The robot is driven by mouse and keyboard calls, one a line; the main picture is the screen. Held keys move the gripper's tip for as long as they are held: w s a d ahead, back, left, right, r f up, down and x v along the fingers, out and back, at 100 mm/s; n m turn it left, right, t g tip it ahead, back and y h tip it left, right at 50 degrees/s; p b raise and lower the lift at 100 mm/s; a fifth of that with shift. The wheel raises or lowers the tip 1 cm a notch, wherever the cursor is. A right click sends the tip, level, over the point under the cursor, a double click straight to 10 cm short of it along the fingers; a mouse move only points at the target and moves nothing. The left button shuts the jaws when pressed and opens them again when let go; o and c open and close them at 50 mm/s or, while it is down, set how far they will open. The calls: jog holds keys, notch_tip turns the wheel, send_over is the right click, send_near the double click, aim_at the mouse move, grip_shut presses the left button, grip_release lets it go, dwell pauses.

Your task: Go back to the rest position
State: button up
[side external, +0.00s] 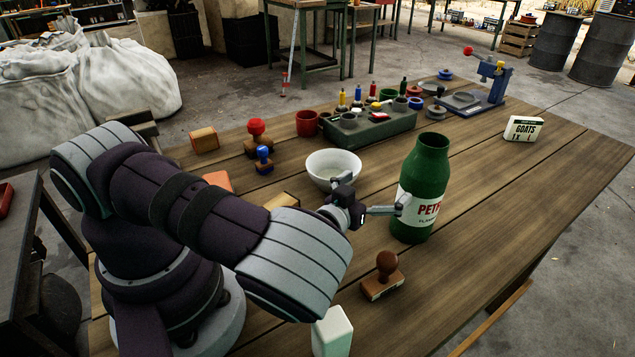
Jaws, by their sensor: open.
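My gripper (372,210) is open, low over the middle of the wooden table. One finger reaches right, close to a green bottle (428,170) with a white and red label; I cannot tell whether they touch. The other finger is partly hidden by the wrist. A white bowl (333,166) stands just behind the gripper. Nothing shows between the fingers.
A brown-handled stamp (384,275) and a white block (332,333) stand in front of the gripper. A green tray (370,136), a red cup (307,123), stamps and a blue device (480,92) are further back.

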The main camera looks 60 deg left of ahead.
jog(key=n+g, duration=0.1)
jog(key=s+n+g+y, duration=0.1)
jog(key=f+n+g+y, duration=0.1)
jog(key=shift+s+a+g, duration=0.4)
jog(key=s+r+m+g+h, duration=0.6)
jog(key=s+r+m+h, duration=0.1)
jog(key=s+r, duration=0.6)
jog(key=shift+s+a+r+g, duration=0.25)
jog(key=shift+a+r+g, duration=0.05)
jog(key=shift+r, duration=0.2)
